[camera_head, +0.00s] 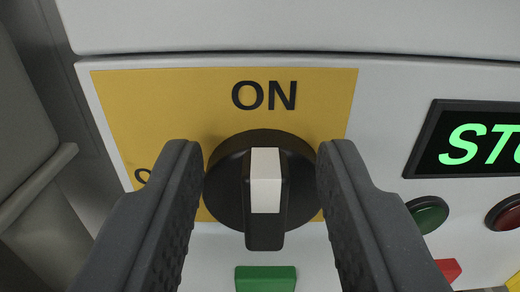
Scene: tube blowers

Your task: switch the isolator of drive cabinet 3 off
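The isolator (265,215) is a round black rotary switch on a yellow plate (190,110) on a pale cabinet front. Its black handle stands upright, with a white bar pointing up at the word ON. Part of another label, starting with O, shows at the left of the plate; my left finger hides the rest. My gripper (262,152) is open, one dark ribbed finger on each side of the knob. The handle is between the fingers with gaps on both sides. No cabinet number is visible.
A black display (465,140) with green letters starting "STO" is cut off at the right edge. Below it are a dark green button (428,214) and a dark red button (505,213). A green block (265,279) and a partly hidden red one (448,269) sit lower down.

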